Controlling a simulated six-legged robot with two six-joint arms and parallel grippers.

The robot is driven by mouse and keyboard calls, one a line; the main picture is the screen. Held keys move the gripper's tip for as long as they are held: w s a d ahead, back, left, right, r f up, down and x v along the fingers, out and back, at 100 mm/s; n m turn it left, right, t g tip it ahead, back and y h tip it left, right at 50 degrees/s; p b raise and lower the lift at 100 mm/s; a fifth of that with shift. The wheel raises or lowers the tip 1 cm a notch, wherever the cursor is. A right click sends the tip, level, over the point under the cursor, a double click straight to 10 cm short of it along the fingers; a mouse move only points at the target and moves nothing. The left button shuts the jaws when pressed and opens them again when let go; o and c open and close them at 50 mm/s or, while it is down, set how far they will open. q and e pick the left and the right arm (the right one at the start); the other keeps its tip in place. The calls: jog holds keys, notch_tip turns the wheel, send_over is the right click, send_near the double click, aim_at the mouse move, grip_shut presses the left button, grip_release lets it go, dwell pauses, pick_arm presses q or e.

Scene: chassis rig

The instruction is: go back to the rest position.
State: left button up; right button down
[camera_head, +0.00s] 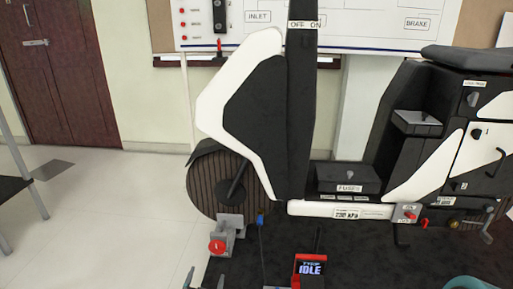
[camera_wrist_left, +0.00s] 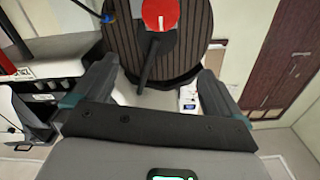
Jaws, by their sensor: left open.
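My left gripper (camera_head: 204,281) shows only as two fingertips at the bottom edge of the head view, left of centre. In the left wrist view my left gripper (camera_wrist_left: 158,70) has its two fingers wide apart, with nothing held between them. A dark ribbed drum (camera_wrist_left: 128,40) with a red knob (camera_wrist_left: 160,14) lies beyond the fingers. In the head view the drum (camera_head: 208,188) is at the rig's left side, and the red knob (camera_head: 217,246) is on a grey bracket below it.
The black and white chassis rig (camera_head: 240,105) fills the middle, with a fuse box (camera_head: 347,179) on it. A red device reading IDLE (camera_head: 310,268) and a blue-tipped cable (camera_head: 261,222) are near the front. A teal rounded thing (camera_head: 470,283) is cut off at lower right.

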pick_arm(q)
notch_tip(320, 180, up, 19)
jog(key=p, duration=1.2)
jog(key=s+d+r+g+h+p, duration=0.15)
jog(key=s+r+g+p, duration=0.35)
jog(key=r+p, duration=0.8)
jog(key=s+d+n+g+p, duration=0.1)
jog(key=s+d+g+p, duration=0.1)
jog(key=s, duration=0.9)
jog(key=s+d+r+n+g+h+p, duration=0.1)
jog(key=s+g+p, duration=0.4)
jog(key=s, duration=0.6)
jog(key=s+d+r+n+g+p, duration=0.1)
jog(key=s+d+n+g+p, duration=0.2)
jog(key=s, duration=0.9)
jog(key=g, duration=0.2)
jog(key=shift+d+r+g, duration=0.25)
jog(key=shift+d+g, duration=0.05)
jog(key=shift+g, duration=0.1)
pick_arm(e)
jog(key=s+a+r+g, duration=0.1)
jog(key=s+r, duration=0.2)
jog(key=r, duration=1.5)
jog(key=s+a+r+g, duration=0.1)
jog(key=s+r, duration=0.2)
jog(key=r, duration=1.6)
jog(key=shift+r+n+y, duration=0.2)
jog(key=shift+n+y, duration=0.1)
